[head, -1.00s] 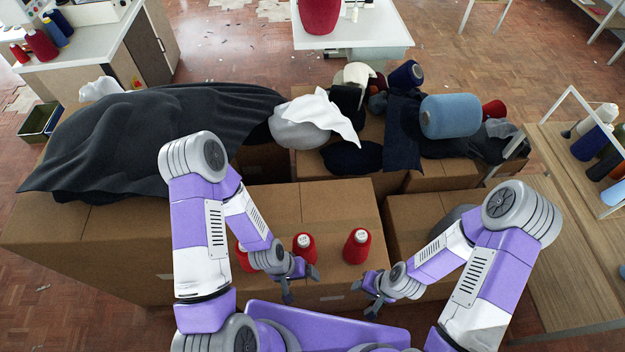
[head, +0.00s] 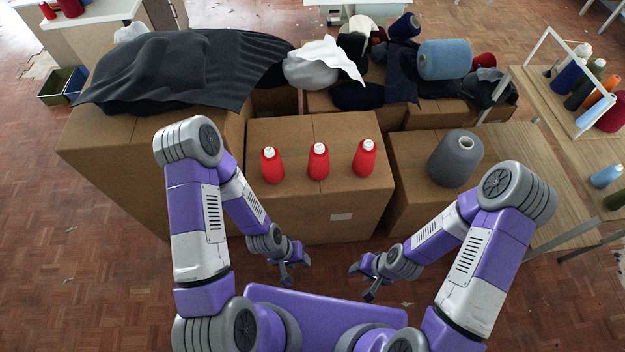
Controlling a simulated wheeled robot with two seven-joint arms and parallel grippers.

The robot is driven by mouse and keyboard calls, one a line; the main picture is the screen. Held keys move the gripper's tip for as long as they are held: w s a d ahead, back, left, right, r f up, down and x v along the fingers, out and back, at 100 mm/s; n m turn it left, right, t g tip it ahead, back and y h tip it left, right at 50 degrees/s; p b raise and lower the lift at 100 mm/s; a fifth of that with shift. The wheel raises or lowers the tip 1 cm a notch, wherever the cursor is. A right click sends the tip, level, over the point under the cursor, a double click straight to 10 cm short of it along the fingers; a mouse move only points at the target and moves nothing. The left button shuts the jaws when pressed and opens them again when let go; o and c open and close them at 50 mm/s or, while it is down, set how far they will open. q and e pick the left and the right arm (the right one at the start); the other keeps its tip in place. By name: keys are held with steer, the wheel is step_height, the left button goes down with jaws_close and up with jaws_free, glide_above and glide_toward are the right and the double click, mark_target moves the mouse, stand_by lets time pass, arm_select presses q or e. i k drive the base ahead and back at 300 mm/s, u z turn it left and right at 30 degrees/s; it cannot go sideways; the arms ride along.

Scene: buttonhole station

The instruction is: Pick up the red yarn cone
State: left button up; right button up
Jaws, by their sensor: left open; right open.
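Three similar red yarn cones with white tops stand upright in a row on a cardboard box (head: 335,222): a left red cone (head: 272,166), a middle red cone (head: 318,162) and a right red cone (head: 364,159). My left gripper (head: 295,273) is open and empty, in front of the box and nearer to me than the cones. My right gripper (head: 361,281) is open and empty, also in front of the box, to the right. Neither gripper touches a cone.
A grey cone (head: 456,158) stands on the box to the right. Dark cloth (head: 185,70) covers the boxes at the left. White cloth (head: 325,60) and a blue cone (head: 444,60) lie behind. A wooden table (head: 525,165) with a rack is at the right.

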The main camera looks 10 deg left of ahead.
mark_target(318, 163)
steer(key=u, duration=1)
steer(key=i, duration=0.65)
steer(key=u, duration=4.75)
